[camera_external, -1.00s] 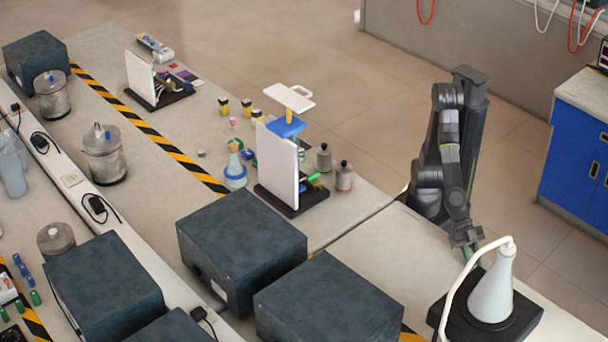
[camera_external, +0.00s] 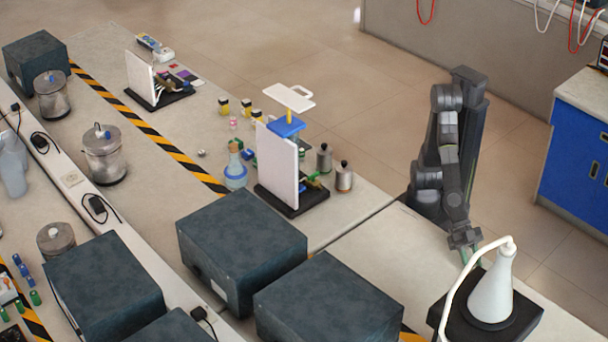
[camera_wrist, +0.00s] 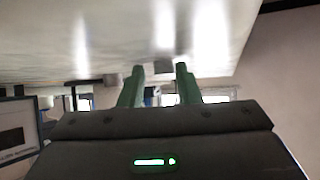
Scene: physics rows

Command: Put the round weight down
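My gripper (camera_external: 469,256) hangs low over the near right part of the bench, just left of the white conical flask (camera_external: 492,290). In the wrist view, my gripper's two green fingers (camera_wrist: 161,70) stand apart. A small grey block-like thing (camera_wrist: 163,66) shows between the fingertips without touching them; it seems to lie beyond them. Another grey one (camera_wrist: 112,79) shows to its left. Two metal cylinders with dark knobs, the nearer (camera_external: 343,177) and the farther (camera_external: 323,160), stand on the bench beside the white panel. I cannot tell which thing is the round weight; none shows in my grip.
The flask stands on a black base (camera_external: 452,318) with a white tube looping from it. Dark boxes (camera_external: 330,300) stand to the left. The bench between them and my arm (camera_external: 385,250) is clear. A white upright panel (camera_external: 277,165) stands farther back.

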